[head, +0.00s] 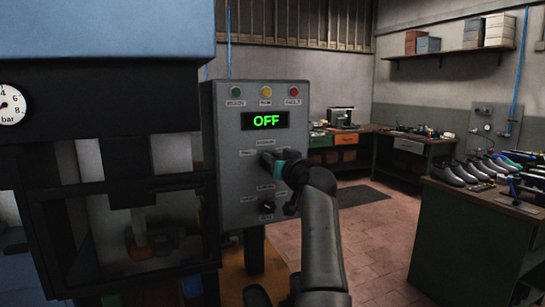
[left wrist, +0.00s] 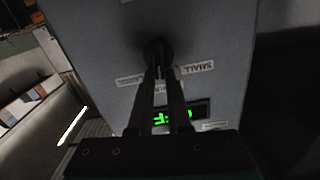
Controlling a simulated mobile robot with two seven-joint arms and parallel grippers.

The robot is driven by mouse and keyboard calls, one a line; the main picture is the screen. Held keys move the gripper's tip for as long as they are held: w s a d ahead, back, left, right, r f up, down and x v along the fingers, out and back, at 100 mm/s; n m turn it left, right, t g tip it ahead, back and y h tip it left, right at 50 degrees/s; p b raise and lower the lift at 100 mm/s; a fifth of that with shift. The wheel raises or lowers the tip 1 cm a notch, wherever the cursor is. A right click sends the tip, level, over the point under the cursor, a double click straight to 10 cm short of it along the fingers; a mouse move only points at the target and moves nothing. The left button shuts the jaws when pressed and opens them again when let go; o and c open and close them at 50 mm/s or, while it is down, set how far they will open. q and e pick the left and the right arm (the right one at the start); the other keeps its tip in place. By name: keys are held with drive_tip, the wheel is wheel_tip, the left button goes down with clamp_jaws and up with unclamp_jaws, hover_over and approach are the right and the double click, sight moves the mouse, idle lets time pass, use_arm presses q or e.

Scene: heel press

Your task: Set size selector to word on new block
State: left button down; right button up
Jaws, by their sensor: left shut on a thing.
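The grey control panel (head: 233,200) stands in the middle of the head view, with a green OFF display (head: 267,121). My left gripper (head: 269,160) is at the upper knob under that display. In the left wrist view its two fingers (left wrist: 161,72) are shut on the dark round selector knob (left wrist: 159,49). A label reading SMALL (left wrist: 197,68) is beside the knob; a second label (left wrist: 132,81) on the other side is too blurred to read. The knob's pointer is hidden by the fingers. No word on a block can be read. My right gripper is not in view.
A lower black knob (head: 266,206) sits on the panel below my gripper. Green, yellow and red lamps (head: 265,92) line its top. The press frame with a gauge (head: 10,106) is at left. A green bench (head: 466,235) with shoes stands at right; open floor lies between.

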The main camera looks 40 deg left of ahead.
use_arm(q)
drive_tip(key=shift+w+d+f+m+p, duration=0.15)
drive_tip(key=shift+m+p, duration=0.55)
drive_tip(key=shift+m, duration=0.55)
drive_tip(key=shift+w+m+p, duration=0.2)
drive_tip(key=shift+m+p, duration=0.45)
drive_tip(key=shift+m, duration=0.65)
drive_tip(key=shift+w+d+f+m+p, duration=0.15)
drive_tip(key=shift+m+p, duration=0.55)
drive_tip(key=shift+m, duration=0.55)
drive_tip(key=c, duration=0.9)
unclamp_jaws()
drive_tip(key=shift+o, duration=0.2)
